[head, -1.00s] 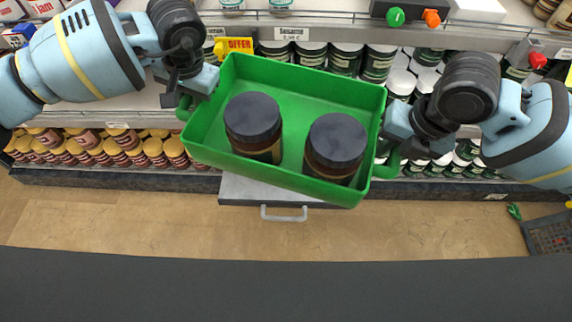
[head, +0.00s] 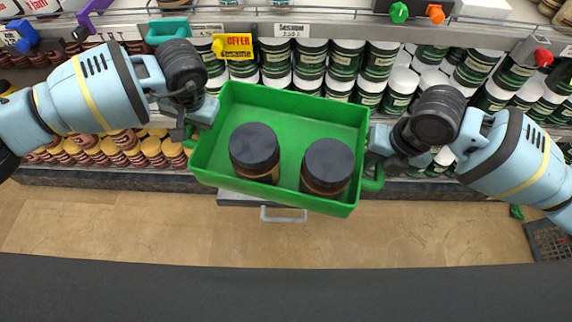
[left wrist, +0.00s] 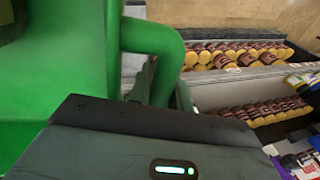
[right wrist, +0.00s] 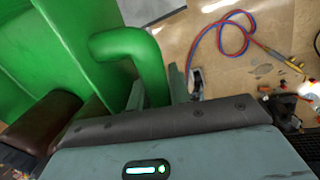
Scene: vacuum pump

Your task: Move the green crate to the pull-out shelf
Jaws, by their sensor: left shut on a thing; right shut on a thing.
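The green crate (head: 285,101) hangs between my two grippers in the head view, slightly tilted in the picture. Two dark-lidded jars, a left jar (head: 254,152) and a right jar (head: 327,168), stand inside it. My left gripper (head: 192,130) is shut on the crate's left handle, which shows in the left wrist view (left wrist: 165,50). My right gripper (head: 376,168) is shut on the right handle, which shows in the right wrist view (right wrist: 135,45). The pull-out shelf (head: 240,200) shows only as a strip with a grey handle (head: 284,215) below the crate; the crate hides most of it.
Shelves behind the crate hold rows of green-labelled jars (head: 350,58) and yellow-lidded brown jars (head: 120,140). A yellow offer sign (head: 237,46) sticks out at the shelf edge. A dark grate (head: 550,240) lies on the floor at right. The floor in front is mostly clear.

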